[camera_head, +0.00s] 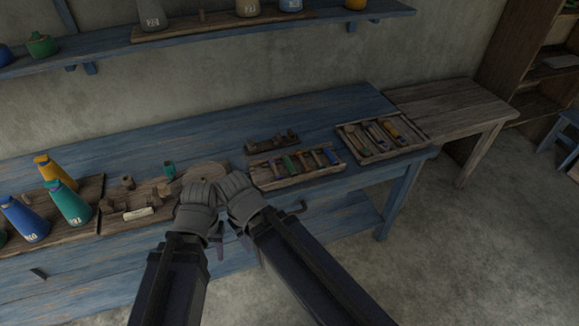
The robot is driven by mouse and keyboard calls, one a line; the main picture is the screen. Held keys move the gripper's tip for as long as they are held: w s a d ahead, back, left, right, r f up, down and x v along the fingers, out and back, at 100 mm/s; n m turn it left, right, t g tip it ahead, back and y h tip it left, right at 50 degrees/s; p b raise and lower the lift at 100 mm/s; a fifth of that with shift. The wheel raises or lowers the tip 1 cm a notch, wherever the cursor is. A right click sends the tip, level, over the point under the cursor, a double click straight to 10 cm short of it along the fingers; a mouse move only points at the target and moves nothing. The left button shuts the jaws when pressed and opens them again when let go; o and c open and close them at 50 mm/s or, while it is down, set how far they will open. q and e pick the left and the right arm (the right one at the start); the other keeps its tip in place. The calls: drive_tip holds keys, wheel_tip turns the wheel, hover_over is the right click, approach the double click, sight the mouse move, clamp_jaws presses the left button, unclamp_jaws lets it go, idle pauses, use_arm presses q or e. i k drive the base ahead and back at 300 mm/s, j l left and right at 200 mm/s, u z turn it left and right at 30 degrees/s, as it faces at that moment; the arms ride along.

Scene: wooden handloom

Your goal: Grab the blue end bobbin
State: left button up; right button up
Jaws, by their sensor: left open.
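A shallow wooden tray (262,183) on the blue bench holds a row of coloured bobbins. A blue bobbin (330,156) lies at the right end of the row. A green bobbin (288,163) and other coloured ones lie to its left. My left gripper (199,192) is open over the bench's front part, left of the tray and well apart from the blue bobbin. My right gripper (235,186) is close beside it, nearer the tray's left end; its jaw state is hidden. Neither gripper visibly holds a bobbin.
A second tray (408,152) with tools stands to the right. A small wooden block rack (271,143) is behind the bobbin tray. A shelf (205,29) runs above. The bench's back middle is clear.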

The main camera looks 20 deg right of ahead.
sight(369, 128)
drive_tip(key=z, duration=1.35)
drive_tip(key=i+l+z, duration=0.35)
drive_tip(key=i+l, duration=0.25)
drive_tip(key=i, duration=0.1)
